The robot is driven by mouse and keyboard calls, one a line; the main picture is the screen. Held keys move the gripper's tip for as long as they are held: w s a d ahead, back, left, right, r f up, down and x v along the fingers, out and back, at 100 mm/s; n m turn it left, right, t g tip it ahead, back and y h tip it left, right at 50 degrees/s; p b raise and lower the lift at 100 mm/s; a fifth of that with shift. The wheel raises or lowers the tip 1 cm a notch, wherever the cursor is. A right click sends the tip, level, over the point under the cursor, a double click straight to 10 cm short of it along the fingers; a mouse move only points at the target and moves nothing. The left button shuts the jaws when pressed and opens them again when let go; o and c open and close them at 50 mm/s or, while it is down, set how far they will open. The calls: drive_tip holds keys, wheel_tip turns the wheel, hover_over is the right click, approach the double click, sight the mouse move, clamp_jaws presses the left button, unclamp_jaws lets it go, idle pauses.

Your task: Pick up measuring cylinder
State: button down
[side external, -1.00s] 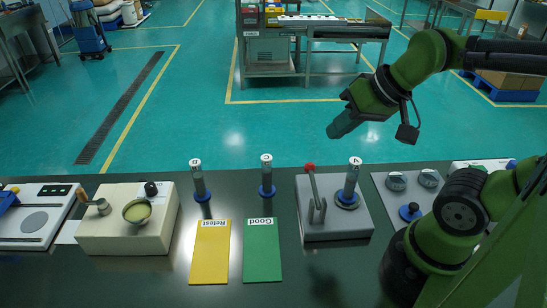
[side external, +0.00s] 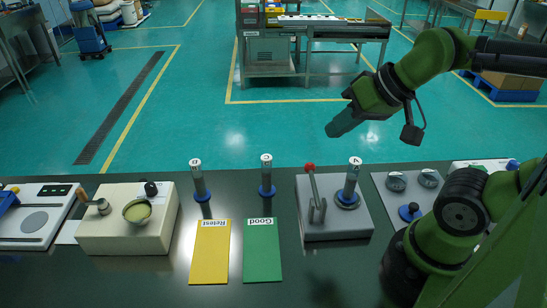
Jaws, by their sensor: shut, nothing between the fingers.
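Three measuring cylinders with blue bases and white lettered caps show in the side external view. Cylinder C (side external: 266,177) stands upright behind the green Good mat. A third cylinder (side external: 351,182) stands on the grey device with the red-knobbed lever; its cap letter looks like A or V. My gripper (side external: 333,130) is shut and empty, raised above and behind the bench, up and to the left of the third cylinder's cap. Its fingers are small and dark here.
The yellow Retest mat (side external: 210,252) and green Good mat (side external: 262,250) lie flat. The red-knobbed lever (side external: 311,185) rises beside the third cylinder. A cream block (side external: 125,235) with a bowl stands left. A grey plate with dials (side external: 397,181) lies right. Bare bench shows in front.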

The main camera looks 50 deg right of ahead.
drive_tip(key=c, duration=0.8)
unclamp_jaws()
wheel_tip(320, 180, up, 3)
drive_tip(key=n+g+h, duration=0.2)
drive_tip(key=n+g, duration=0.2)
drive_tip(key=g, duration=0.3)
hover_over(356, 160)
drive_tip(key=f, duration=0.7)
drive_tip(key=a+f, duration=0.1)
drive_tip(key=f, duration=0.3)
drive_tip(key=shift+w+f, duration=0.25)
drive_tip(key=shift+f, duration=0.1)
drive_tip(key=f, duration=0.4)
drive_tip(key=shift+s+d+f, duration=0.3)
drive_tip(key=shift+d, duration=0.1)
drive_tip(key=shift+f, duration=0.45)
